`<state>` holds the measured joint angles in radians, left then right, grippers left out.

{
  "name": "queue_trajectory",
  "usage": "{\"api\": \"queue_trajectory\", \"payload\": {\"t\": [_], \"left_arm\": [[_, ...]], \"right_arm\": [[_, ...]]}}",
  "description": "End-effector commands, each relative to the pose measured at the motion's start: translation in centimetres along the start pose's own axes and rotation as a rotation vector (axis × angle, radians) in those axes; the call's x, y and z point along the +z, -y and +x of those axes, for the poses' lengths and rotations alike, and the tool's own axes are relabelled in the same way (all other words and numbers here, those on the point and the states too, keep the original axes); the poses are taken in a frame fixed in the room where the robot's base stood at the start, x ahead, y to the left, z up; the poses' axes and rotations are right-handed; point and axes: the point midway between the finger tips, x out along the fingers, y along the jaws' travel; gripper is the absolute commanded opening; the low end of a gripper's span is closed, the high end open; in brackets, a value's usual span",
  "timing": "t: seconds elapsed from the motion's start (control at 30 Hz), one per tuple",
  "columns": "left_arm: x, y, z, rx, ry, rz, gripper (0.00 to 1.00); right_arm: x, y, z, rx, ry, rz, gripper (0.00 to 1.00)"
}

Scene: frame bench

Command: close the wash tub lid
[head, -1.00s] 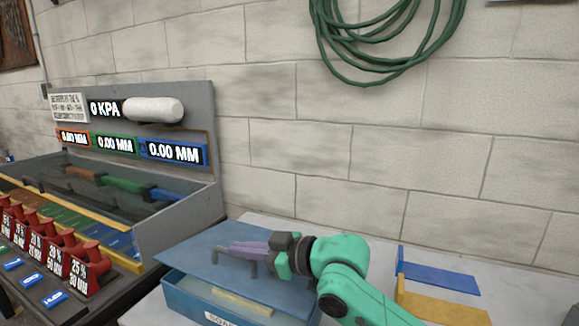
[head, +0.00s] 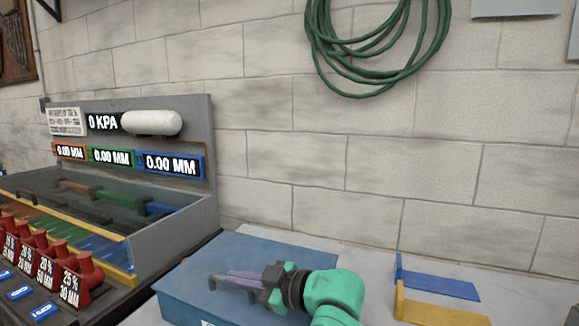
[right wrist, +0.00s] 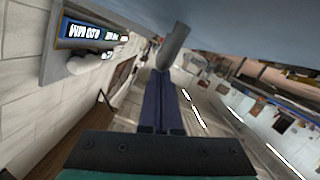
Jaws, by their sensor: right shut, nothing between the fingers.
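The blue wash tub lid (head: 225,252) lies over the tub (head: 177,311), and I see no gap along the visible left front edge. The tub's front is mostly cut off by the bottom of the head view, and my arm hides its right part. A dark bar handle (head: 213,284) stands on the lid. My right gripper (head: 228,279) is shut and empty, its purple fingers lying along the handle at the lid's top. In the right wrist view the shut fingers (right wrist: 160,80) point at a grey handle post (right wrist: 174,45) beside the blue lid (right wrist: 240,15). My left gripper is out of view.
A grey press unit (head: 185,215) with displays and red knobs stands close to the left of the tub. Blue (head: 440,284) and yellow (head: 440,312) brackets lie at the right. Bare table shows between them and the tub. A green hose hangs on the wall.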

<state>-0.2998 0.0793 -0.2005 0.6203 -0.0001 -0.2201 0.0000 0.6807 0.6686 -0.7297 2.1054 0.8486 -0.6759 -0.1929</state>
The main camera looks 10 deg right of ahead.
Motion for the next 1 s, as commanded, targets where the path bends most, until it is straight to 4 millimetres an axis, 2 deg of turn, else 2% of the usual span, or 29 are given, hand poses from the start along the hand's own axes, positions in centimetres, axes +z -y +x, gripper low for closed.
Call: {"api": "queue_trajectory", "payload": {"t": [0.03,0.23,0.37,0.5,0.53,0.6,0.8,1.0], "left_arm": [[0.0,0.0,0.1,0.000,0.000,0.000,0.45],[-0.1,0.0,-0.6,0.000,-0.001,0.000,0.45],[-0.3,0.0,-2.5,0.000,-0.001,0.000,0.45],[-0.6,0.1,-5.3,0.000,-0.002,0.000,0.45],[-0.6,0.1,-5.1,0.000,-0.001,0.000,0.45],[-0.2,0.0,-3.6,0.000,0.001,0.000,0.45],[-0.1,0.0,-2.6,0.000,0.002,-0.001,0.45],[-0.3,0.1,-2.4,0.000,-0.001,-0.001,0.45]], "right_arm": [[0.7,0.4,0.2,-0.010,0.011,0.014,0.00],[0.1,0.2,0.1,-0.011,0.012,0.016,0.00],[-1.7,-0.5,-0.1,-0.007,0.009,0.012,0.00],[-4.4,-1.7,-0.5,0.001,0.006,0.005,0.00],[-4.2,-1.8,-0.8,0.004,0.007,0.004,0.00],[-3.2,-1.5,-2.9,0.006,0.010,-0.003,0.00],[-3.3,-1.6,-8.1,0.006,0.010,-0.002,0.00],[-3.6,-1.8,-10.2,0.006,0.004,0.000,0.00]]}}
